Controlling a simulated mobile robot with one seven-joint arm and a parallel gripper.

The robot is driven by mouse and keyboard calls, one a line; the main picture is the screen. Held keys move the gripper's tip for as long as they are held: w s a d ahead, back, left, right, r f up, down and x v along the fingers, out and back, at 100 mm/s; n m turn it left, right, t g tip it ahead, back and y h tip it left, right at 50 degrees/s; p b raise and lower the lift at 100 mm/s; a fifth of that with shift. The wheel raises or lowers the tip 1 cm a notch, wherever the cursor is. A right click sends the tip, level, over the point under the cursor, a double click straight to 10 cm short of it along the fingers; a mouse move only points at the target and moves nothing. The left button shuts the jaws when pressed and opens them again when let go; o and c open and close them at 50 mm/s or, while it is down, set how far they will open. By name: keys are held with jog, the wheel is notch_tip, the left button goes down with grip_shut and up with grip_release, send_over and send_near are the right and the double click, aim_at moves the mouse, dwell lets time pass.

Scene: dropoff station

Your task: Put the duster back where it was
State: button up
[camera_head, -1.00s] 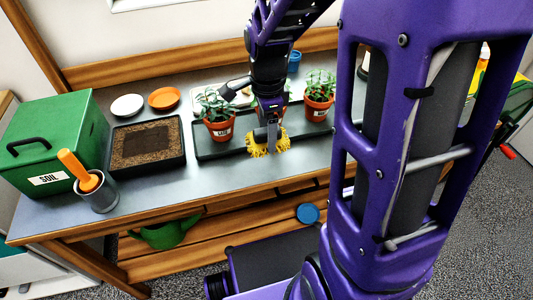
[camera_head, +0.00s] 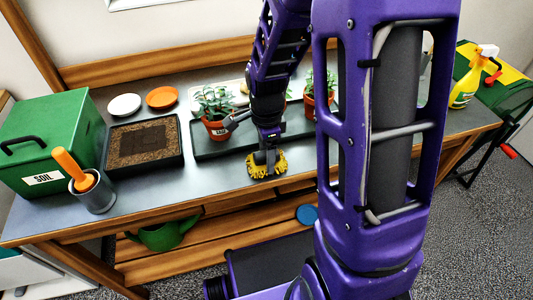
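The duster (camera_head: 276,163) has a yellow, shaggy head and is at the front edge of the bench, just in front of the dark plant tray. My gripper (camera_head: 268,150) points down right above it, with a dark grey part between gripper and yellow fringe. The duster has moved along with my gripper, so it appears shut on the duster; the fingertips are small and partly hidden. I cannot tell whether the yellow fringe touches the bench top.
The bench (camera_head: 205,180) holds a green soil box (camera_head: 50,125), a grey cup (camera_head: 98,196) with an orange-handled tool, a soil tray (camera_head: 182,160), potted plants (camera_head: 217,129) on a dark tray (camera_head: 208,152), and a spray bottle (camera_head: 462,90). Bare bench lies left of the duster.

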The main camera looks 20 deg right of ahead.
jog(key=o, duration=0.4)
jog(key=shift+o, duration=0.2)
jog(key=shift+r, duration=0.1)
notch_tip(320, 180, up, 12)
jog(key=p, duration=0.2)
jog(key=shift+r, duration=0.1)
